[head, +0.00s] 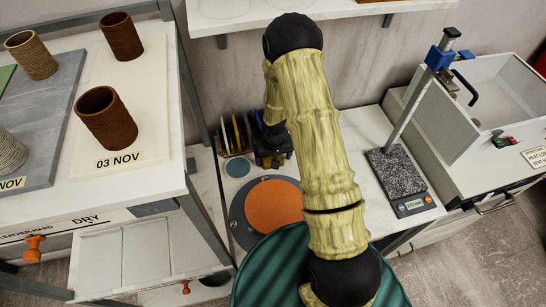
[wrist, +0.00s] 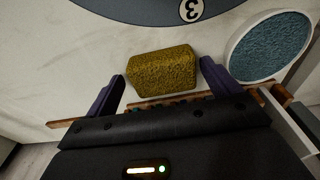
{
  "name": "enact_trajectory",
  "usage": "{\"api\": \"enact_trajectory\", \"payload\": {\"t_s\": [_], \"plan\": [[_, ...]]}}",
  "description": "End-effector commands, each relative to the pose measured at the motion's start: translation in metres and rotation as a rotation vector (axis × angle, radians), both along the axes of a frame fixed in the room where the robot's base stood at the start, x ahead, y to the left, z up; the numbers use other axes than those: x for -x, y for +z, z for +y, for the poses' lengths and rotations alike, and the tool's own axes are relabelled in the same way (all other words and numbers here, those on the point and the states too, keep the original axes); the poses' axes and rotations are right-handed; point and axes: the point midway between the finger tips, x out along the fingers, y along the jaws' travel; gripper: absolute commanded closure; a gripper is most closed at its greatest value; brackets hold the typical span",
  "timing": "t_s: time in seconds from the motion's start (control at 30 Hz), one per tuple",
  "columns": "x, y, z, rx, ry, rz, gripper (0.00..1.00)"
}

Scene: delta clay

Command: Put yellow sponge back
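The yellow sponge (wrist: 163,72) lies on the pale worktop in the wrist view, between the fingertips of my gripper (wrist: 162,72). The fingers are spread wide, one at each side of the sponge. A narrow gap seems to show at the left; at the right the finger looks very close, and I cannot tell if it touches. In the head view my gripper (head: 272,158) points down at the back of the worktop, and the sponge is hidden there.
A grey wheel with an orange disc (head: 273,205) lies in front of my gripper. A small round blue-topped dish (wrist: 272,45) is close at the right in the wrist view. A rack of coloured upright pieces (head: 235,136) stands beside my gripper. A scale (head: 412,204) is at right.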

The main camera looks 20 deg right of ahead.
Motion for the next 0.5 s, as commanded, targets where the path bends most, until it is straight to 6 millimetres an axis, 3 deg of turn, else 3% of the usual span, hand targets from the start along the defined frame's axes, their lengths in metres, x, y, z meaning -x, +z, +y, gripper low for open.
{"api": "enact_trajectory", "payload": {"t_s": [0.3, 0.5], "plan": [[0.000, 0.006, 0.001, -0.001, 0.001, -0.002, 0.11], [0.002, 0.026, 0.002, -0.001, 0.003, -0.004, 0.11]]}}
